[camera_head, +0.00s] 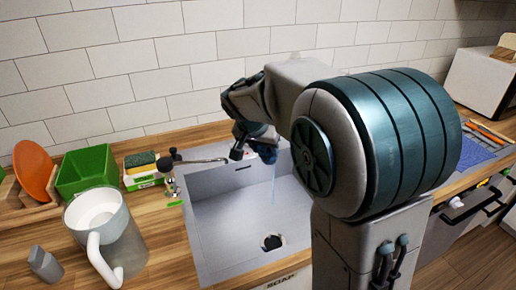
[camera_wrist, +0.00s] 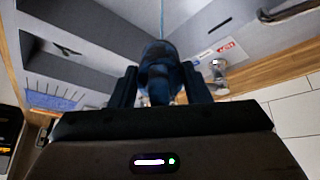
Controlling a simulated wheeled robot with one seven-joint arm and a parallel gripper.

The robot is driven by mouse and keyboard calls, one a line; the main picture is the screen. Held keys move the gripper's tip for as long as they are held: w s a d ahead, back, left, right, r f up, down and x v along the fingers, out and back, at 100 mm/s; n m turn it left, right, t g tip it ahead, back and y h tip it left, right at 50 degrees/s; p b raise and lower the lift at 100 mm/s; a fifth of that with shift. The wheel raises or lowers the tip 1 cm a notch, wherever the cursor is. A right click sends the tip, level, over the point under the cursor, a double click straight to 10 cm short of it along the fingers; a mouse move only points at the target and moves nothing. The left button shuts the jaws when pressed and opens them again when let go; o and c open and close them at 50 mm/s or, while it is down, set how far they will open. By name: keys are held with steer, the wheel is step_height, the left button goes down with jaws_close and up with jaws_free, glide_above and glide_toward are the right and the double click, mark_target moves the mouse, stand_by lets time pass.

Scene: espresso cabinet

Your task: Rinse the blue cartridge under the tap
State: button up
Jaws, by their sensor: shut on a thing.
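My gripper (camera_head: 252,143) is over the back of the sink (camera_head: 225,215), right of the tap's spout end. It is shut on the dark blue cartridge (camera_head: 266,153). In the wrist view the cartridge (camera_wrist: 160,72) sits between both fingers. My arm hides the sink's right part. Whether the stream touches the cartridge is unclear.
A white mug-like pitcher (camera_head: 97,222), green bin (camera_head: 86,172), orange plate (camera_head: 33,170) and sponges (camera_head: 141,161) stand on the left counter. A blue mat (camera_head: 473,153) and white box (camera_head: 481,80) are at right. The tiled wall (camera_head: 150,70) is close behind the sink.

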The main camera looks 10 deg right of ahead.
steer(key=shift+w+d+f, duration=0.25)
steer(key=shift+w+d, duration=0.55)
steer(key=shift+w, duration=0.1)
steer(key=shift+w+d+f, duration=0.2)
steer(key=shift+w+d, duration=0.55)
steer(key=shift+w, duration=0.1)
steer(key=shift+s+d, duration=0.1)
steer(key=shift+d, duration=0.05)
steer(key=shift+s+d+b, duration=0.3)
steer(key=shift+b, duration=0.2)
steer(key=shift+w, duration=0.1)
steer(key=shift+w+a, duration=0.3)
steer(key=shift+a, duration=0.15)
